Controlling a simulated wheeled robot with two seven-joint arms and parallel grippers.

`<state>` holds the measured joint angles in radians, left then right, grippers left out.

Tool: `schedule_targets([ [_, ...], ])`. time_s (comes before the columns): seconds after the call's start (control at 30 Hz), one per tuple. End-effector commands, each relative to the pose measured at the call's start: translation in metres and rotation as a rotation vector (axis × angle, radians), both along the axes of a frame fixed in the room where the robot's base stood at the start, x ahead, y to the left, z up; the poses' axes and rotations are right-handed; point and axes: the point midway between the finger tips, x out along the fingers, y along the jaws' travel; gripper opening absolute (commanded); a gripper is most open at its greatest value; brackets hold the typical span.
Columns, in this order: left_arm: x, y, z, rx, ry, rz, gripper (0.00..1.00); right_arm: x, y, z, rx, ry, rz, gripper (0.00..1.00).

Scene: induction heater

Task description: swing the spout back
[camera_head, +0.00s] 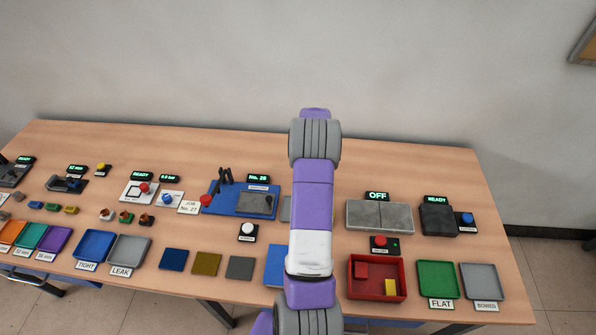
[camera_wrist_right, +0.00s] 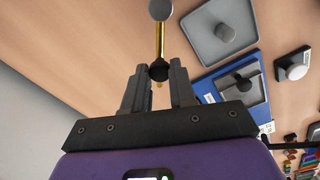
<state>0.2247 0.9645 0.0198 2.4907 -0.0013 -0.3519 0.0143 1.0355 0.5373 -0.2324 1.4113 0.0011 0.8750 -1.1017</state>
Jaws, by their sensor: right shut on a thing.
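A small brass tip shows just below the knob between the fingers. In the head view my right arm hides the spout and the gripper. My left gripper is not in view.
In the right wrist view, a grey tray (camera_wrist_right: 198,48) and a blue board (camera_wrist_right: 258,110) lie to the right, with a white button (camera_wrist_right: 297,67) beyond. In the head view, a red tray (camera_head: 377,297), grey slabs (camera_head: 368,215) and a blue station (camera_head: 225,203) flank my arm.

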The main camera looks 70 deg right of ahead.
Motion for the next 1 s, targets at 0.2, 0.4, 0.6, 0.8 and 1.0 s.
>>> schedule_targets([
  [0.2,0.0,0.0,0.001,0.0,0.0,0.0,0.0,-0.004,-0.011,0.001,-0.003,0.0,-0.172,0.0],
  [0.4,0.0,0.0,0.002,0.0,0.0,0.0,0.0,-0.007,-0.016,0.001,-0.004,0.001,-0.284,0.0],
  [0.6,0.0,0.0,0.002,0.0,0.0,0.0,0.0,-0.009,-0.019,0.001,-0.003,0.002,-0.348,0.0],
  [0.8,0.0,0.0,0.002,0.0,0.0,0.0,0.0,-0.01,-0.02,0.001,-0.002,0.002,-0.374,0.0],
  [1.0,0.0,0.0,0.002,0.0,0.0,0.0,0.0,-0.01,-0.021,0.001,-0.003,0.002,-0.377,0.0],
])
